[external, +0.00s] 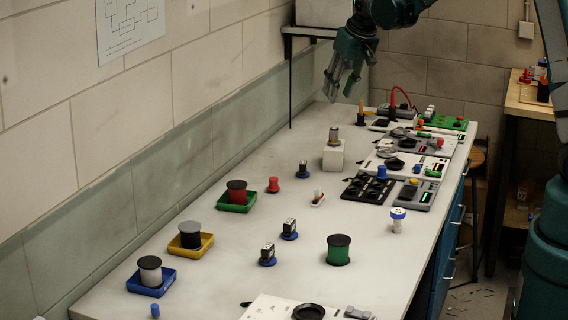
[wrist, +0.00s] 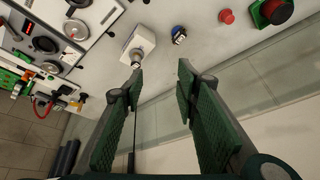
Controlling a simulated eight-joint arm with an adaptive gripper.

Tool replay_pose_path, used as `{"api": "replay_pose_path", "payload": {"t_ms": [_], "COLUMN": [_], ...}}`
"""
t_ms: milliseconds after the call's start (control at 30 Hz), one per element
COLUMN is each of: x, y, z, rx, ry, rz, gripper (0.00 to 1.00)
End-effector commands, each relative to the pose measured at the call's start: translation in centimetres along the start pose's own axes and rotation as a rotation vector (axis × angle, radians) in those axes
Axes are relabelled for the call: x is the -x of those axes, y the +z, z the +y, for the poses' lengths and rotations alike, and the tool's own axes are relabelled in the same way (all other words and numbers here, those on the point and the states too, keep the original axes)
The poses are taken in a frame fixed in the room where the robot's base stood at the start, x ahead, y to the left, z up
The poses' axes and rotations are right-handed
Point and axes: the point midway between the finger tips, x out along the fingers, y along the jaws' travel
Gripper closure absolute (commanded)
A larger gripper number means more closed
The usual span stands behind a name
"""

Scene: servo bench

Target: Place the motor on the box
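A small cylindrical piece with a metallic body and dark band, which looks like the motor (external: 333,134), stands upright on a white box (external: 333,156) towards the far half of the bench. The wrist view also shows the white box (wrist: 143,40) and the cylindrical piece (wrist: 136,59), just beyond the left fingertip. My gripper (external: 342,88) is in the air above the far part of the bench, apart from the box. In the wrist view my gripper (wrist: 160,73) is open, with nothing between its fingers.
Small dark blocks on blue bases (external: 268,254) stand on the bench. Spools in green, yellow and blue trays (external: 150,285) line the left side. Panels with dials and a black socket tray (external: 367,189) fill the right edge. A wall runs along the left.

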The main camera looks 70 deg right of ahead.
Motion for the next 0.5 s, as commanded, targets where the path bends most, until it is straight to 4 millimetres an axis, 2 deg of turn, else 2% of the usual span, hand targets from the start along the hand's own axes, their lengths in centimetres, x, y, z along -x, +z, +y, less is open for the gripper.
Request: {"api": "replay_pose_path", "payload": {"t_ms": [100, 500], "x": [2.8, 10.7], "y": [1.7, 7.8], "z": [-2.1, -7.7], "rx": [0.034, 0.142], "ry": [-0.013, -0.057], "rz": [0.007, 0.035], "gripper": [0.69, 0.69]}}
